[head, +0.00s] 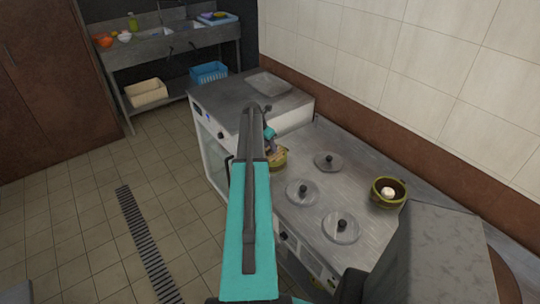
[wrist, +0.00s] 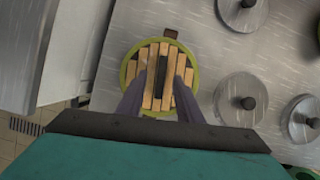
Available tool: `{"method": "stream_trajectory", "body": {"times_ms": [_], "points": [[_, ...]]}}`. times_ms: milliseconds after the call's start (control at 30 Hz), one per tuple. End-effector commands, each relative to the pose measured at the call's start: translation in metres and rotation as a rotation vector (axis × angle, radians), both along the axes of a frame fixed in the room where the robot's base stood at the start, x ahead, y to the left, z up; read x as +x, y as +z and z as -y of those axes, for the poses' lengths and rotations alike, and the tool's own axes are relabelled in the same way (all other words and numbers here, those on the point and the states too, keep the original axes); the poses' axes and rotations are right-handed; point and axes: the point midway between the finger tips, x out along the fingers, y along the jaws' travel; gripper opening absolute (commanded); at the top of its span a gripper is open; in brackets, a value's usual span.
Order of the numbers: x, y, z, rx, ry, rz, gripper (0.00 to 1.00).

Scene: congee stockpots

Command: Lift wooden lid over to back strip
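The wooden lid (wrist: 160,100) is made of pale slats with a dark handle (wrist: 161,76) across its middle. It sits in the mouth of a yellow-green pot (wrist: 127,72). In the head view the lid (head: 277,155) is partly hidden by my arm. My gripper (wrist: 165,55) is over the lid, its two fingers apart with the handle between them. A gap shows beside the handle, so it looks open; whether a finger touches the lid cannot be told. The back strip (head: 355,162) is the bare steel along the wall.
Several round steel lids with black knobs, such as one at front (head: 341,229), sit in the counter to the right. A green pot (head: 378,199) holding something white stands near the wall. A grey tray (head: 268,83) lies on the counter farther back.

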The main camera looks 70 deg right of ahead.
Motion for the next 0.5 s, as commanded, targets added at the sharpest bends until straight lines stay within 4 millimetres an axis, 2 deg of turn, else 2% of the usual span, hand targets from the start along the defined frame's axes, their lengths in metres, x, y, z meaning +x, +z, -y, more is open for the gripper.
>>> {"method": "stream_trajectory", "body": {"times_ms": [200, 500], "points": [[-0.002, -0.012, 0.005, 0.0, 0.0, 0.0, 0.33], [-0.002, -0.014, 0.005, 0.0, 0.0, 0.001, 0.33]]}}
